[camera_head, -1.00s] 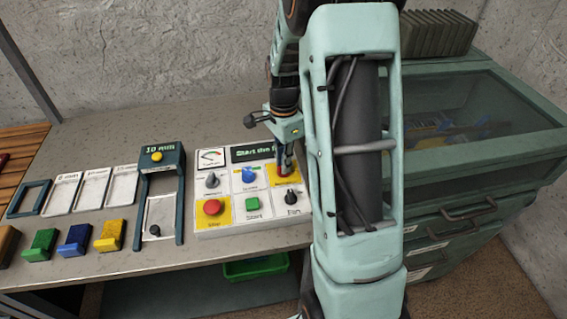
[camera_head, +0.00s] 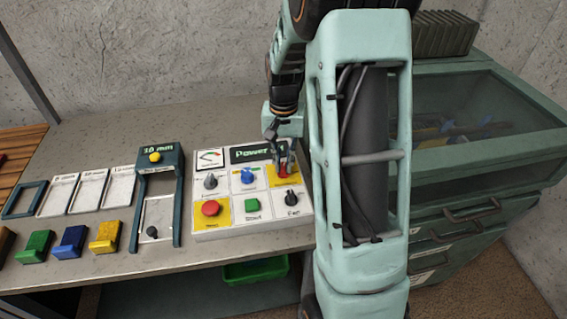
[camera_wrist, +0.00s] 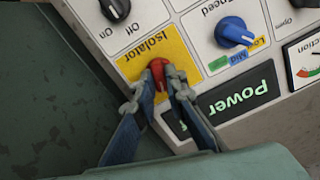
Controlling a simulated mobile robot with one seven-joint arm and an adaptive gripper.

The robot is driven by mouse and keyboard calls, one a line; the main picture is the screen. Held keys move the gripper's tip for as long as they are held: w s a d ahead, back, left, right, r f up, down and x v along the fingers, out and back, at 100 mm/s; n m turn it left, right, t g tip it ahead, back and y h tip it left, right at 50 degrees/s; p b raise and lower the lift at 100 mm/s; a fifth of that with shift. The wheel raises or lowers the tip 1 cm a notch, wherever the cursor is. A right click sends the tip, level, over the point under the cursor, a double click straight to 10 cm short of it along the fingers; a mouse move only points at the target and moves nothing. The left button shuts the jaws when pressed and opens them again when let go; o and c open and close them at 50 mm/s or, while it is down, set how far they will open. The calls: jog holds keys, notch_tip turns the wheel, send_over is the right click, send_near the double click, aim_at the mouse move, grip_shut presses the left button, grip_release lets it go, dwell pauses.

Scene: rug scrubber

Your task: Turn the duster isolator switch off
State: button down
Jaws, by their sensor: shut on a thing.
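The isolator switch is a red knob (camera_wrist: 158,72) on a yellow square labelled "Isolator" (camera_wrist: 131,65), at the top right of a white control panel (camera_head: 222,224). My gripper (camera_wrist: 160,83) is shut on the red knob, one finger on each side, in the wrist view. In the head view my gripper (camera_head: 284,163) reaches down onto the same yellow square and partly hides the knob. The panel's display (camera_head: 252,154) reads "Power" with a further word partly hidden behind my arm. The knob's exact pointing direction is hard to tell.
The panel also has a blue speed knob (camera_head: 247,176), a red stop button (camera_head: 210,208), a green start button (camera_head: 252,206) and a black fan knob (camera_head: 291,198). A green glass-topped cabinet (camera_head: 475,130) stands on the right.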

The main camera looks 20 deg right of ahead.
aim_at(283, 166)
jog(key=shift+w+r+n, duration=0.1)
jog(key=shift+n, duration=1.5)
jog(key=c, duration=2)
grip_release()
jog(key=shift+o, duration=0.2)
notch_tip(283, 166, up, 12)
